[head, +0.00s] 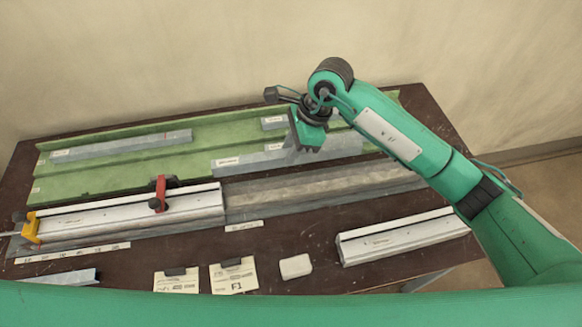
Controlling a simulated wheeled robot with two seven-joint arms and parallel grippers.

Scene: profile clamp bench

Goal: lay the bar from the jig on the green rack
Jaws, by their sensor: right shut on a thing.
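My right gripper (300,147) is shut on a grey metal bar (240,163) with a small label at its left end. The fingers hide part of the bar's middle. The bar lies across the picture at the front right part of the green rack (110,172); I cannot tell whether it touches the rack. The long grey jig (330,187) runs in front of the rack. Its right part is bare, and a pale bar (120,213) sits in its left part, with a red clamp (159,195) and a yellow stop (31,228). My left gripper is out of view.
On the rack lie a grey bar (120,145) at left and a short visible piece (274,122) behind my gripper. A pale profile (400,238) lies at the front right. Two label cards (234,275), a white block (295,266) and a short profile (68,278) lie in front.

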